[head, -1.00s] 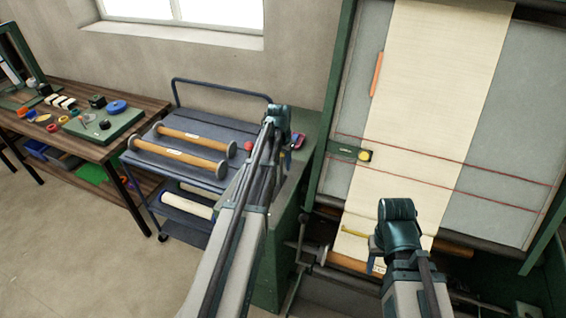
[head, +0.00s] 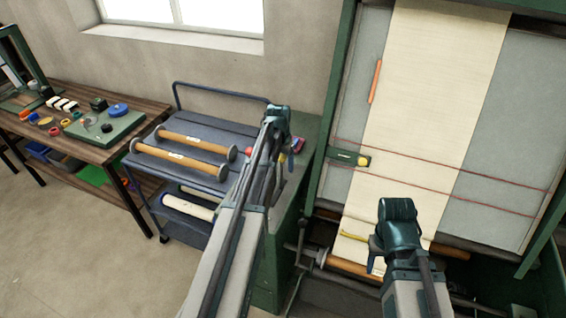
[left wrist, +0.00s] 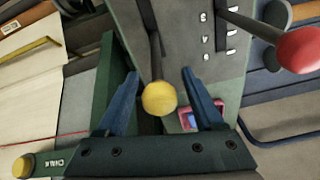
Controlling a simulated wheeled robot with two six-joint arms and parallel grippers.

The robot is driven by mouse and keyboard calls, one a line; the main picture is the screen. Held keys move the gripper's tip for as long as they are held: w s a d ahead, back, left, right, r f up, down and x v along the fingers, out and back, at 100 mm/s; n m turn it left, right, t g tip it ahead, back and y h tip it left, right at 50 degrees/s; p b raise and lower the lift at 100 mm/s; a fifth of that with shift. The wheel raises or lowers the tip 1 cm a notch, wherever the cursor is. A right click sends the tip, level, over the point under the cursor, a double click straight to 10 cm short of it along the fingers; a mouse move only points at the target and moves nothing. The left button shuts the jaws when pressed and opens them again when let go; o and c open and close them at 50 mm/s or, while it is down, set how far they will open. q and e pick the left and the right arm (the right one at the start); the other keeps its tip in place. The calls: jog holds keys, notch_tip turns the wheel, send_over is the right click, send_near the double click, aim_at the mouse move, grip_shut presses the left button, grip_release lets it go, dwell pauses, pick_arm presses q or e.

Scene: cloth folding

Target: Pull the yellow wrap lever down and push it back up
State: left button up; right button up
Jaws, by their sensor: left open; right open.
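The yellow wrap lever shows in the left wrist view as a dark rod with a round yellow knob (left wrist: 159,98). My left gripper (left wrist: 160,75) is open, with one blue finger on each side of the knob; I cannot tell whether either finger touches it. In the head view my left gripper (head: 284,158) is over the green cabinet beside the loom, and the yellow knob is hidden there. My right gripper (head: 377,262) is in front of the cream cloth (head: 425,90), its fingers mostly hidden; nothing shows in it.
A second lever with a red knob (left wrist: 299,50) stands close beside the yellow one. A small pink-framed device (left wrist: 203,114) lies on the cabinet. A chalk holder with a yellow knob (head: 362,161) is at the cloth's left edge. A cart (head: 190,132) carries wooden rollers.

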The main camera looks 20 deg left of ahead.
pick_arm(q)
jog(key=r+p, duration=0.3)
jog(key=s+r+p, duration=0.1)
jog(key=r+p, duration=0.2)
jog(key=r, duration=0.1)
jog(key=r+p, duration=0.4)
jog(key=shift+s, duration=0.3)
